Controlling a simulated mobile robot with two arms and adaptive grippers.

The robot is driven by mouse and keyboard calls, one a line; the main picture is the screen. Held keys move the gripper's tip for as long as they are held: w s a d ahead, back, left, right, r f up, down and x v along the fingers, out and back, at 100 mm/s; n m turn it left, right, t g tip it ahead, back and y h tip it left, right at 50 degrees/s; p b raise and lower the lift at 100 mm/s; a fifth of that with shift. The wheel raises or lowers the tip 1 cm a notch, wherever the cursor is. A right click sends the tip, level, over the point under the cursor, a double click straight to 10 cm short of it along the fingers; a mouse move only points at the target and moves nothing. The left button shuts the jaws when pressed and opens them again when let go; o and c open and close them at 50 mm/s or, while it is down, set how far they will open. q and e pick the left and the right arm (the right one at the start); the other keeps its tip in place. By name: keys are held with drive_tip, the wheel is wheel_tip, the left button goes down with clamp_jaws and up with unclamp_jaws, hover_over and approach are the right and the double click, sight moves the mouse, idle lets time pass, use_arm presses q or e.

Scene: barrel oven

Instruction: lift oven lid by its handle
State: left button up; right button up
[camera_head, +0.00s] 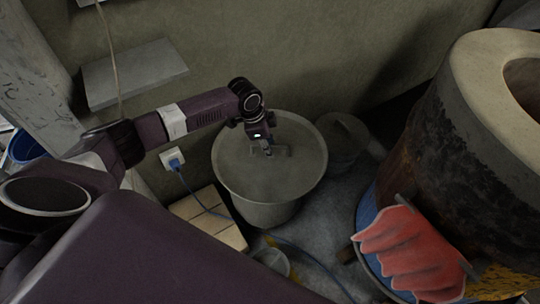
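A round grey lid (245,172) lies on top of a pale grey tub (268,214) near the middle of the view. A small bar handle (284,153) shows near the lid's centre. My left arm comes in from the left, and my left gripper (268,151) points down at the handle. The fingertips are small and dark here, so I cannot tell if they touch the handle or are closed. The barrel oven (450,140) stands at the right, with a round opening in its pale top. My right gripper is out of view.
A red cloth or mitt (408,250) hangs on the oven's front. A smaller grey pot (343,138) stands right behind the tub. Pale tiles (215,217), a blue cable (315,262) and a small bucket (272,262) lie near the tub. A wall stands behind.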

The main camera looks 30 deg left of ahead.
use_arm(q)
drive_tip(key=shift+f, duration=0.15)
clamp_jaws()
drive_tip(key=shift+w, duration=0.15)
idle(0.4)
